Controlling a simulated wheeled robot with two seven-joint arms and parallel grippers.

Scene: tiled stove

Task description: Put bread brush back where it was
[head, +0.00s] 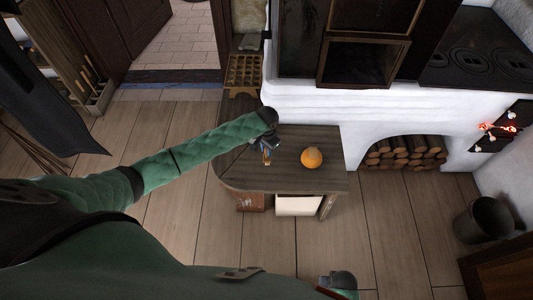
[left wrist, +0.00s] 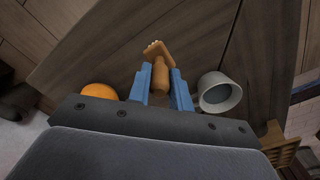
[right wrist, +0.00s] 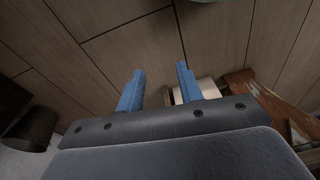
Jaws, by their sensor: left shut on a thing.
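My left gripper (head: 267,150) is over the wooden bench (head: 240,172) beside the stove. In the left wrist view its blue fingers (left wrist: 162,86) are shut on a brown wooden thing with a rounded body, which looks like the bread brush (left wrist: 161,72). The far end of the brush points away from the gripper, over the bench top. I cannot tell whether it touches the wood. My right gripper (right wrist: 158,88) is open and empty, with floor planks in front of it. It is at the bottom of the head view (head: 340,281).
An orange round thing (head: 312,158) lies on the bench, right of the left gripper. A whitish cup (left wrist: 219,92) stands on the other side in the left wrist view. A wooden rack (head: 243,72) stands behind the bench. A metal bucket (head: 483,220) stands far right.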

